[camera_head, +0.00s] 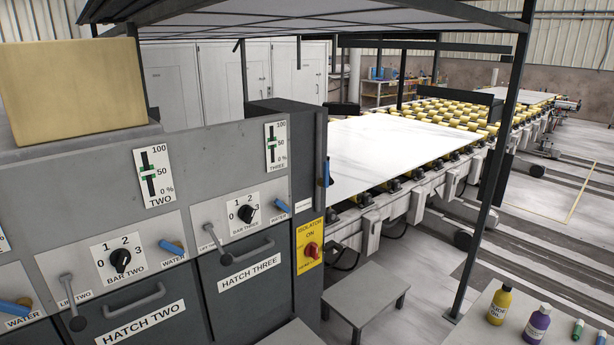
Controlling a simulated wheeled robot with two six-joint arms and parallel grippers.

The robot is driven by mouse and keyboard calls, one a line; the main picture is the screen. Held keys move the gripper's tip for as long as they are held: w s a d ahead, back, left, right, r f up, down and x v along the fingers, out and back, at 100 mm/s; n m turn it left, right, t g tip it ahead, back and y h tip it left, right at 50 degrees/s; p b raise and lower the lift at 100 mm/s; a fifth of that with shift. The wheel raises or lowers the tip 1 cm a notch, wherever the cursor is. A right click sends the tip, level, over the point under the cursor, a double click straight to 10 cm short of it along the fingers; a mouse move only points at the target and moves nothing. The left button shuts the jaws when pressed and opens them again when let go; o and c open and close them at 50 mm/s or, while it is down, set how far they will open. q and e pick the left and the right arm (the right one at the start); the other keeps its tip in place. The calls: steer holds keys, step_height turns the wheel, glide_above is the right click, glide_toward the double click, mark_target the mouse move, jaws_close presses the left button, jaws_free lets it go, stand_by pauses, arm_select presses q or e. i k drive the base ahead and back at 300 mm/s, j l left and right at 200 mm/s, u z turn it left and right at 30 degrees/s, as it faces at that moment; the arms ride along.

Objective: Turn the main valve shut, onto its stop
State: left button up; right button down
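No part in view carries a legible label saying main valve. A blue lever (326,173) stands upright on the narrow end face of the grey cabinet, above the yellow isolator plate; I cannot tell whether it is the main valve. Blue handles marked WATER sit on the front panels: one beside BAR TWO (172,247), one beside BAR THREE (281,206), and one at the left edge (15,307). Neither of my grippers is in view.
The yellow isolator plate (309,247) has a red knob. HATCH TWO (143,320) and HATCH THREE (249,270) have handles. A grey stool (366,292), a dark post (490,180) and a bottle table (482,330) stand right. A white slab (385,150) lies on rollers.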

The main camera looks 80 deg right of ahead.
mark_target(324, 182)
steer(key=l+z, duration=0.15)
steer(key=z, duration=2.85)
steer(key=l, duration=0.1)
